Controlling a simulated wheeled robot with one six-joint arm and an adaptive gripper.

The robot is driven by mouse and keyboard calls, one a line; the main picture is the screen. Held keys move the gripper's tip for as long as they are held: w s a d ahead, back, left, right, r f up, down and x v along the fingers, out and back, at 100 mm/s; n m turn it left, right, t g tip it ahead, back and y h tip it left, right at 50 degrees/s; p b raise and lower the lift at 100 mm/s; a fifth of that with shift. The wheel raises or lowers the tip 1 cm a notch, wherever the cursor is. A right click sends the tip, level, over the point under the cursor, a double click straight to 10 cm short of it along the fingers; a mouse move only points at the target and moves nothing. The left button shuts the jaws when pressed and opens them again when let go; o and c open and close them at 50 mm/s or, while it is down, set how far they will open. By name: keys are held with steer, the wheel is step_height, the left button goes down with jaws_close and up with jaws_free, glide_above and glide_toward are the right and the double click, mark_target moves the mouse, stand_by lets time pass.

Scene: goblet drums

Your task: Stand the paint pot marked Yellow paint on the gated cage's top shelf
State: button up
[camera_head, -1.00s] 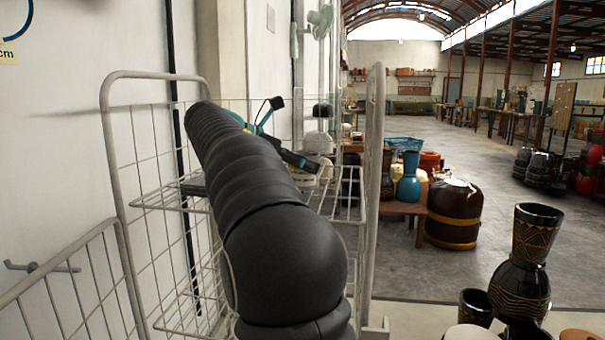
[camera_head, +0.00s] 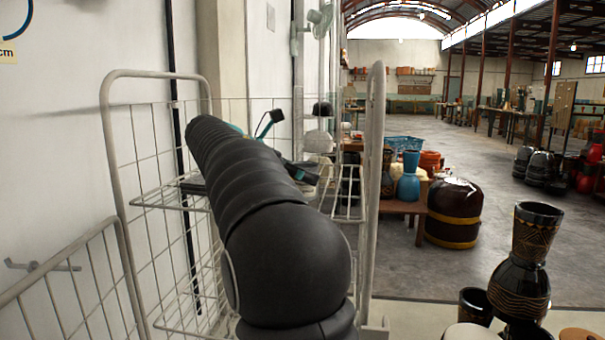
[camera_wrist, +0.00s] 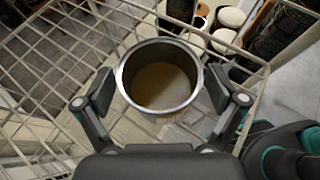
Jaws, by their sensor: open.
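A metal-rimmed round pot (camera_wrist: 124,84), open at the top with a pale tan inside, shows from above in the wrist view. No label is visible on it. My gripper (camera_wrist: 160,92) is open, with one finger on each side of the pot; I cannot tell whether they touch it. White wire mesh of the cage (camera_wrist: 60,75) lies below and around the pot. In the head view the wire cage (camera_head: 373,190) stands in front of me, and my arm hides much of its shelves and the pot. Part of my gripper shows above the shelf.
The cage's tall side frames and mesh stand close on both sides of my arm. A white wall is at the left. Dark drums (camera_head: 520,275) stand at the lower right. A brown drum (camera_head: 454,212) and a blue drum (camera_head: 409,178) are farther back.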

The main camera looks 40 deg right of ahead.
steer(key=shift+r, duration=0.2)
steer(key=v, duration=1.2)
steer(key=s+f+t, duration=0.1)
steer(key=s+a+f+m+t+y, duration=0.1)
steer(key=s+a+f, duration=0.1)
steer(key=f, duration=0.1)
steer(key=shift+s+t+y, duration=0.4)
steer(key=s+a+f+m+t+y, duration=0.2)
steer(key=s+a+f, duration=0.4)
steer(key=f, duration=0.3)
steer(key=s+a+f+m+t+y, duration=0.2)
steer(key=s+a+f+m+y, duration=0.3)
steer(key=f, duration=0.4)
steer(key=s+a+f+m+t+y, duration=0.2)
steer(key=s+a+f+m+y, duration=0.1)
steer(key=s+a+f+m, duration=0.4)
steer(key=shift+s+f+y, duration=0.3)
steer(key=shift+s+f, duration=0.7)
steer(key=shift+s, duration=0.15)
